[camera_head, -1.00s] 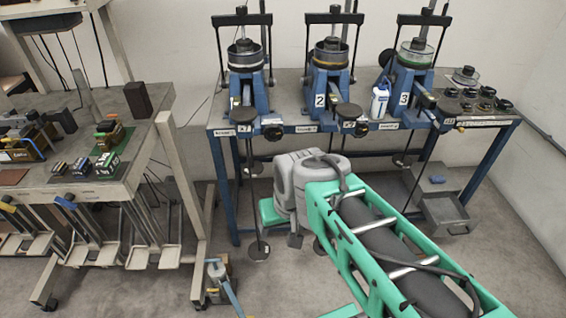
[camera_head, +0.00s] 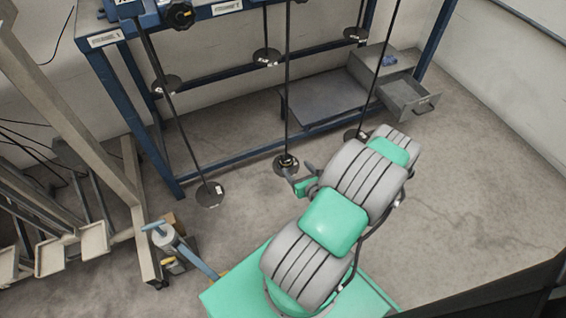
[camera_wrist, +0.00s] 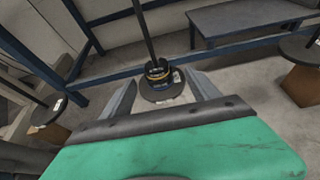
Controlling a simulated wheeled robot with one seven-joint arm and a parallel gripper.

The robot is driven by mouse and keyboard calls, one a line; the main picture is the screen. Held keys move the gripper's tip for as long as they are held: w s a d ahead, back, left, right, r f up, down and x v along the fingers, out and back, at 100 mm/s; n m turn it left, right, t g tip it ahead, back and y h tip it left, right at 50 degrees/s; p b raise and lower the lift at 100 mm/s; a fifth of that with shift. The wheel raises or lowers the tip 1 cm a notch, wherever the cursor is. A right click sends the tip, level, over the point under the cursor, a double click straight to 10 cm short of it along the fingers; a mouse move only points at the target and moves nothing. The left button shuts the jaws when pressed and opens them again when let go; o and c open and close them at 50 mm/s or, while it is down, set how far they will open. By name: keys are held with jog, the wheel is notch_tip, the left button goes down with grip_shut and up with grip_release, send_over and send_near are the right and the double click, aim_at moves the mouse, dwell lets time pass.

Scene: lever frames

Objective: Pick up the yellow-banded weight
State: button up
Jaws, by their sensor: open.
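The yellow-banded weight (camera_wrist: 157,70) is a small dark cylinder with a yellow band. It sits around the hanging rod, on a round dark hanger plate (camera_wrist: 162,90). In the head view the weight (camera_head: 287,160) shows small and dark low on the middle rod. My gripper (camera_wrist: 163,80) is open, with a finger on each side of the hanger plate in the wrist view. In the head view my gripper (camera_head: 301,179) is just below and right of the plate. I cannot tell whether the fingers touch anything.
Other hanger plates (camera_head: 209,194) hang on rods nearby. The blue bench frame (camera_head: 230,157) runs behind them. A grey open drawer (camera_head: 408,97) stands at the back right. A bottle-like tool (camera_head: 168,238) is at the lower left. The floor to the right is clear.

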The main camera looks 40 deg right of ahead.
aim_at(287, 161)
jog(key=x, duration=0.2)
jog(key=b+x, duration=0.1)
jog(key=x, duration=0.1)
jog(key=a+b+x, duration=0.1)
jog(key=x, duration=0.1)
jog(key=shift+w+d+f, duration=0.2)
jog(key=shift+w+f, duration=0.1)
jog(key=shift+w, duration=0.15)
jog(key=shift+w+d, duration=0.1)
jog(key=shift+w, duration=0.05)
jog(key=shift+r, duration=0.1)
jog(key=c, duration=1.5)
jog(key=shift+o, duration=0.2)
jog(key=shift+r, duration=0.5)
notch_tip(287, 161, up, 3)
jog(key=shift+f+p, duration=0.25)
jog(key=shift+p, duration=0.65)
jog(key=s+a+p, duration=0.1)
jog(key=s+a, duration=0.1)
jog(key=s, duration=0.6)
jog(key=s+a+p, duration=0.2)
jog(key=s+a, duration=0.1)
jog(key=s, duration=0.6)
jog(key=shift+s+r, duration=0.2)
jog(key=shift+r, duration=0.05)
